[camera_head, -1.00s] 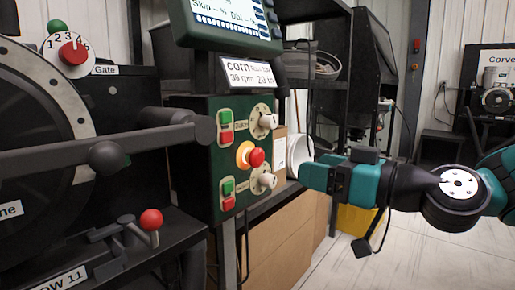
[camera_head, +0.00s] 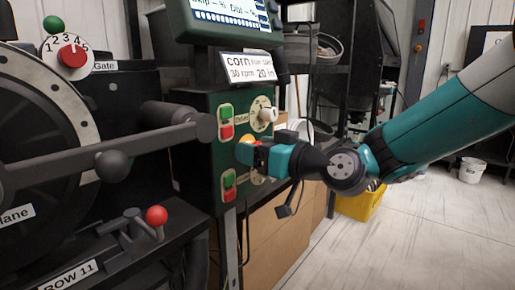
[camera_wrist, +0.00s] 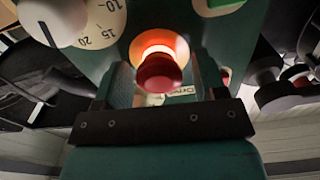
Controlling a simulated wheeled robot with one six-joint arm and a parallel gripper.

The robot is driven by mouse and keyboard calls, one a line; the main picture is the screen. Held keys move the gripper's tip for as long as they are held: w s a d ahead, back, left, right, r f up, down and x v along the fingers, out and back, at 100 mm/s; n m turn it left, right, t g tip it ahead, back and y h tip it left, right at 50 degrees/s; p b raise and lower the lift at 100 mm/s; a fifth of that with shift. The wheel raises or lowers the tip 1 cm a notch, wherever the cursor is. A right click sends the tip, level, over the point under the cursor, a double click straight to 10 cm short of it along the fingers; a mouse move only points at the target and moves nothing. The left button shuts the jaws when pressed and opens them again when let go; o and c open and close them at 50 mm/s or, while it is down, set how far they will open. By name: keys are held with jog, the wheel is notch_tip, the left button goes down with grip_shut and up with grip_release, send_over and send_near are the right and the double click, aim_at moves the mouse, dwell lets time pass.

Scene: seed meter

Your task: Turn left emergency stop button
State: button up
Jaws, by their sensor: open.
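The red emergency stop button (camera_wrist: 160,72), with a glowing orange collar, sits on the green control panel (camera_wrist: 115,62) in the wrist view. In the head view only the edge of its collar (camera_head: 243,151) shows clearly; my gripper hides most of it. My gripper (camera_head: 252,155) is at the panel front, level with the button. In the wrist view my gripper (camera_wrist: 164,82) is open, with one finger on each side of the red cap. I cannot tell whether the fingers touch it.
A white knob (camera_head: 268,114) and a green-red switch (camera_head: 225,122) are above the button; another green-red switch (camera_head: 229,186) is below. A dark horizontal bar (camera_head: 140,142) with a ball knob stands left of the panel. The floor at right is mostly clear.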

jog(key=c, duration=0.9)
jog(key=shift+o, duration=0.2)
jog(key=m, duration=0.5)
jog(key=shift+d+m, duration=0.1)
jog(key=shift+m, duration=0.2)
jog(key=o, duration=0.9)
jog(key=shift+c, duration=0.2)
jog(key=b+v, duration=0.3)
jog(key=v, duration=1.4)
jog(key=shift+b, duration=0.4)
jog(key=shift+s+d, duration=0.1)
